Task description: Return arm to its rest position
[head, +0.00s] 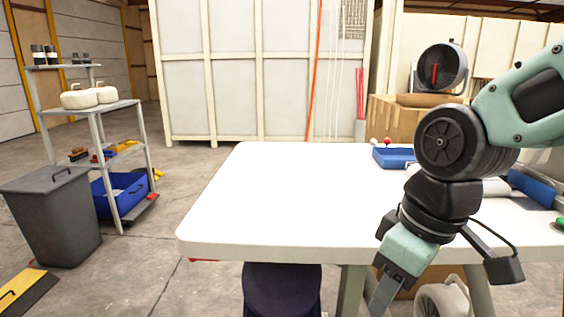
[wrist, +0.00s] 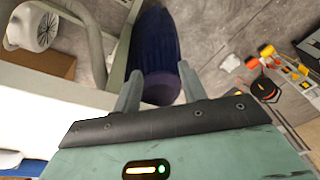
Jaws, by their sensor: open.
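My arm comes in from the right in the head view, bent over the right part of the white table (head: 290,200). My gripper (head: 383,295) points down in front of the table's near edge. In the wrist view my gripper (wrist: 160,84) has its two fingers spread, with nothing held between them. A dark blue, rounded object (wrist: 155,50) lies beyond and below the fingertips. What seems to be the same object (head: 282,290) stands under the table's front edge in the head view.
A blue tray (head: 393,157) and other items lie at the table's right, partly behind my arm. The table's left and middle are bare. A grey bin (head: 55,220) and a shelf (head: 95,107) stand at left.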

